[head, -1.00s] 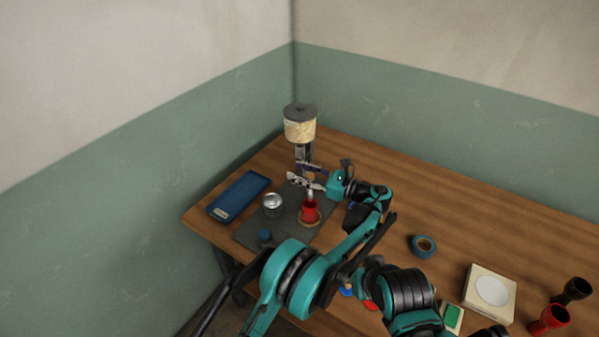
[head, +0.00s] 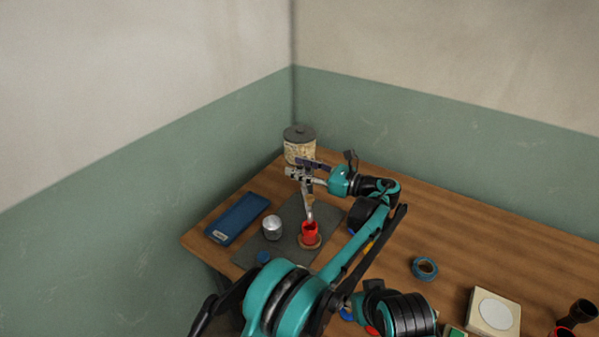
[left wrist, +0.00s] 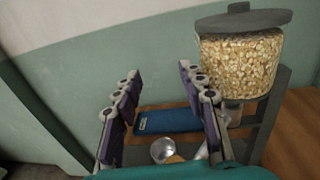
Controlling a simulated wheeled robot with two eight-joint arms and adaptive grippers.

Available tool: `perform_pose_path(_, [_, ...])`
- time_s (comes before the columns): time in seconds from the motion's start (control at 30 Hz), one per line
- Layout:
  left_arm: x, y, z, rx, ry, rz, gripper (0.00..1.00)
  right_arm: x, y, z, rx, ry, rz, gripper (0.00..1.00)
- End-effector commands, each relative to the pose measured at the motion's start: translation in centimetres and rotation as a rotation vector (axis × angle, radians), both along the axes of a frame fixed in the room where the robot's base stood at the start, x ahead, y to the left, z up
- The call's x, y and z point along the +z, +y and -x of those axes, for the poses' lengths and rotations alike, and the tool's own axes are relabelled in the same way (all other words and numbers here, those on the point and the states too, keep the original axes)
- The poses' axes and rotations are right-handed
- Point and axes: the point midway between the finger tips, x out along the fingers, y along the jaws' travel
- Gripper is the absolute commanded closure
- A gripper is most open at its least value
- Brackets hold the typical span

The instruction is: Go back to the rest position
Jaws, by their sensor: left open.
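My left gripper (head: 298,172) is open and empty, raised in front of the grain dispenser (head: 299,148) at the back corner of the table. In the left wrist view the gripper's two fingers (left wrist: 158,78) stand apart with nothing between their tips. The dispenser's clear jar of grain (left wrist: 238,65) is just to their right. A red goblet drum (head: 310,232) stands on a round wooden coaster below the gripper, apart from it. A pale slender thing shows above the drum; I cannot tell what it is. My right gripper is not in view.
A grey mat (head: 286,248) carries the drum and a silver can (head: 272,229). A blue tape roll (head: 425,268) and a cream box (head: 493,312) lie to the right. The table's back right is clear.

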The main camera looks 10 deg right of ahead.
Motion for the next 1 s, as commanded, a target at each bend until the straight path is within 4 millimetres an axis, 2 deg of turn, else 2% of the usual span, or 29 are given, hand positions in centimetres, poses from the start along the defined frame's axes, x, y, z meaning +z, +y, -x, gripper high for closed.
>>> perform_pose_path(0.17, [0.1, 0.3, 0.0, 0.001, -0.001, 0.007, 0.59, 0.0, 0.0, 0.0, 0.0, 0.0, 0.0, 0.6])
perform_pose_path(0.27, [0.5, 2.0, -0.2, 0.003, -0.008, 0.058, 0.59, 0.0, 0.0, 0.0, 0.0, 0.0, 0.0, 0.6])
perform_pose_path(0.37, [1.2, 5.6, -0.2, 0.013, -0.026, 0.177, 0.59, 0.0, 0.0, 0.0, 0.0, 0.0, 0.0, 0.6])
perform_pose_path(0.47, [1.7, 10.4, 0.6, 0.036, -0.065, 0.353, 0.59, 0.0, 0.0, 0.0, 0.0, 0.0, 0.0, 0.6])
perform_pose_path(0.57, [1.6, 14.9, 2.5, 0.077, -0.119, 0.547, 0.59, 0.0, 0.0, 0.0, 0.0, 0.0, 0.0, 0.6])
perform_pose_path(0.7, [0.9, 20.1, 6.4, 0.162, -0.217, 0.822, 0.59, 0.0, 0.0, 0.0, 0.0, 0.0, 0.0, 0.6])
perform_pose_path(0.83, [-0.3, 23.9, 11.2, 0.271, -0.332, 1.078, 0.59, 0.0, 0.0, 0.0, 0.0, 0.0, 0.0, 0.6])
perform_pose_path(1.0, [-2.7, 26.9, 18.1, 0.452, -0.518, 1.406, 0.59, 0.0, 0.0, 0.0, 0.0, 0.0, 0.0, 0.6])
